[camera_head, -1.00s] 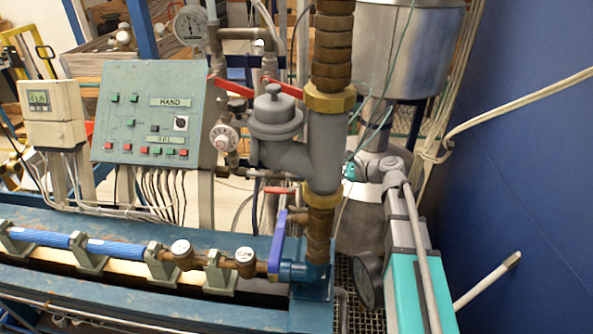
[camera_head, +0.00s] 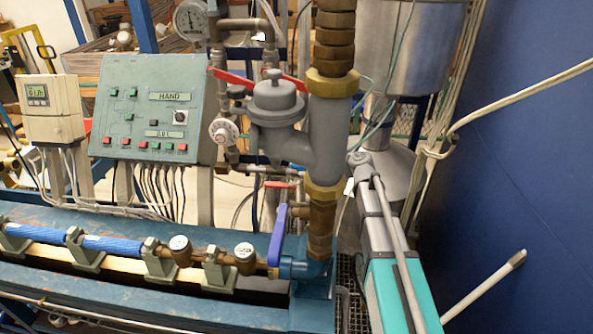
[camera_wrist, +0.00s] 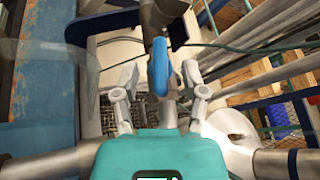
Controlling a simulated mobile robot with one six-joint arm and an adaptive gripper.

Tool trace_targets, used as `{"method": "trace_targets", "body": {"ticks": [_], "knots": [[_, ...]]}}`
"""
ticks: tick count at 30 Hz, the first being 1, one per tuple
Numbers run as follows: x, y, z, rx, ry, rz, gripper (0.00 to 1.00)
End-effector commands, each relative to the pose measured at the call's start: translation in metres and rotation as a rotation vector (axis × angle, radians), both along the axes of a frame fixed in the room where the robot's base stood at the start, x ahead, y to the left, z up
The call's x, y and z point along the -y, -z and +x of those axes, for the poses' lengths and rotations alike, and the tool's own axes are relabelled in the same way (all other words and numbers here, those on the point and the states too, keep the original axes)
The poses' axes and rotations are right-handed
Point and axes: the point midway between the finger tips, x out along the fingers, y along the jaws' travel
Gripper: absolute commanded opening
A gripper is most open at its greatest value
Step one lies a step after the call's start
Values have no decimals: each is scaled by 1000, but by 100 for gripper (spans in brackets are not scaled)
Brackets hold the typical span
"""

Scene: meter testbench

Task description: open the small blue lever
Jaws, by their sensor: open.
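The small blue lever (camera_head: 277,236) stands upright and slightly tilted on the brass and blue pipe fitting at the right end of the bench in the head view. In the wrist view the blue lever (camera_wrist: 160,66) lies between the two fingers of my gripper (camera_wrist: 160,78), with a gap visible on each side. My gripper is open and holds nothing. In the head view my gripper is hidden, apparently behind the thick vertical pipe, and only my arm shows to the right of it.
The thick brass and grey vertical pipe (camera_head: 325,140) stands close to the lever. Red levers (camera_head: 232,78) sit higher up. A control panel (camera_head: 155,110) is behind the bench (camera_head: 150,290). A blue wall (camera_head: 530,170) bounds the right side.

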Motion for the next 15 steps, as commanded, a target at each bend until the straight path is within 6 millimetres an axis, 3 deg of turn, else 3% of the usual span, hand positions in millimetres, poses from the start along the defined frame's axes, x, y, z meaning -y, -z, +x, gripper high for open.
{"method": "trace_targets", "body": {"ticks": [6,15], "knots": [[-24,11,11,-1,0,1,56],[-34,13,15,0,1,1,56]]}}
